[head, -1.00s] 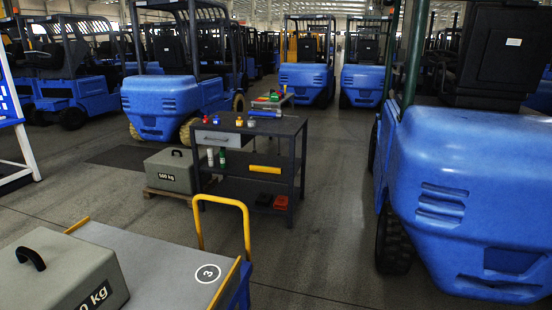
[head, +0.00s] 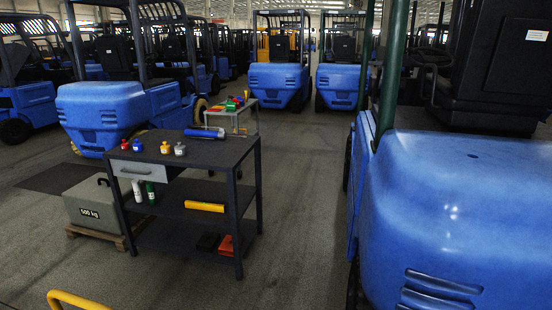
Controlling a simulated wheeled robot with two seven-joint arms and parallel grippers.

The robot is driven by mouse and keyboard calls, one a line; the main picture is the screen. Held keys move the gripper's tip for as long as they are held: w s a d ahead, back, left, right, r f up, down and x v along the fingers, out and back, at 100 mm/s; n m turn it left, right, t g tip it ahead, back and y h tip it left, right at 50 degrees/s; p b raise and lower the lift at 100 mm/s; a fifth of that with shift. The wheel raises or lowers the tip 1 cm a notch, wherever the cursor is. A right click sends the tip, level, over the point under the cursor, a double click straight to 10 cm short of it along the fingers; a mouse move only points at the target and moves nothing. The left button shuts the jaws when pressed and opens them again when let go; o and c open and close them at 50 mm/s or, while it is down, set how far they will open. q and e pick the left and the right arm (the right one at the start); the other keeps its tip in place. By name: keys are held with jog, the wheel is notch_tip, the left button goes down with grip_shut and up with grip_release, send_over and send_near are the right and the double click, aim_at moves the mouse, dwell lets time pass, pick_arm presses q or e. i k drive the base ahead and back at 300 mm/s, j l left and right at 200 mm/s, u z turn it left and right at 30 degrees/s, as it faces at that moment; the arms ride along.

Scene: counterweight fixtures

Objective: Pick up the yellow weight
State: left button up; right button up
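The yellow weight (head: 165,147) is a small knobbed piece standing upright on the top of the dark workbench (head: 215,150). A silver weight (head: 180,149) stands just to its right. A blue weight (head: 137,145) and a red weight (head: 124,144) stand to its left, near the bench's front left corner. Neither of my grippers is in view.
A blue tube-like item (head: 204,132) lies on the bench top. A grey 500 kg block (head: 92,207) sits on a pallet left of the bench. A blue forklift (head: 460,220) fills the right side. A yellow handle (head: 75,299) shows at bottom left. Floor between bench and forklift is clear.

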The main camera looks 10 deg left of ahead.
aim_at(166, 150)
jog(key=i+j+u, duration=0.35)
jog(key=i, duration=0.3)
jog(key=i+u, duration=0.35)
jog(key=i, duration=0.3)
jog(key=i+l+u, duration=0.15)
jog(key=i+u, duration=0.2)
jog(key=i, duration=0.35)
jog(key=i+l+u, duration=0.4)
jog(key=i, duration=0.25)
jog(key=i+u, duration=0.3)
jog(key=i, duration=0.4)
jog(key=i+l+u, duration=0.3)
jog(key=i, duration=0.4)
jog(key=j, duration=0.1)
